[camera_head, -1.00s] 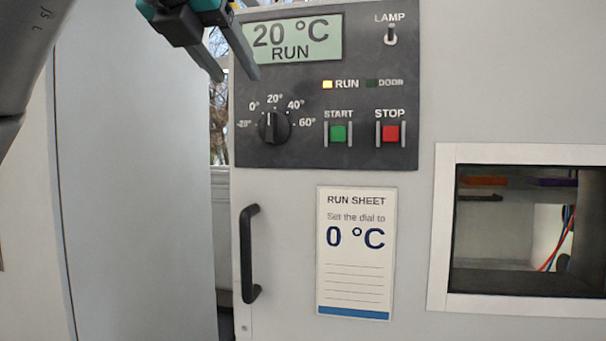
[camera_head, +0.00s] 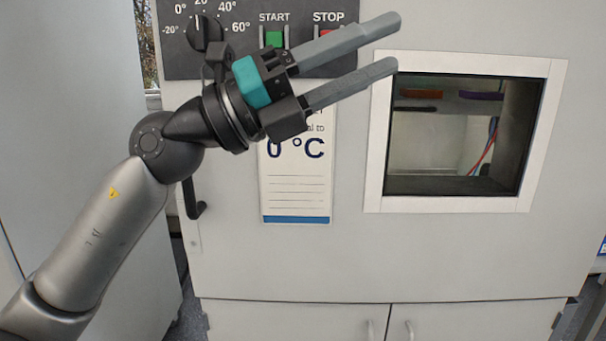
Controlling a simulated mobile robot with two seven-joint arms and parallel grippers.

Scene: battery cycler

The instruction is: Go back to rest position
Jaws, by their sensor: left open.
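My left gripper (camera_head: 388,45) is in front of the cycler's front, with its two long grey fingers apart and nothing between them. The fingers point to the upper right, toward the top left corner of the window frame. The arm comes in from the lower left and hides the door handle's upper part and much of the run sheet (camera_head: 297,192). My right gripper is not in view.
The control panel (camera_head: 180,55) shows a dial (camera_head: 205,33), a green START button (camera_head: 274,39) and a partly hidden red STOP button (camera_head: 326,34). A white-framed window (camera_head: 450,204) is at right. Below are cupboard doors (camera_head: 280,322). The lower front is clear.

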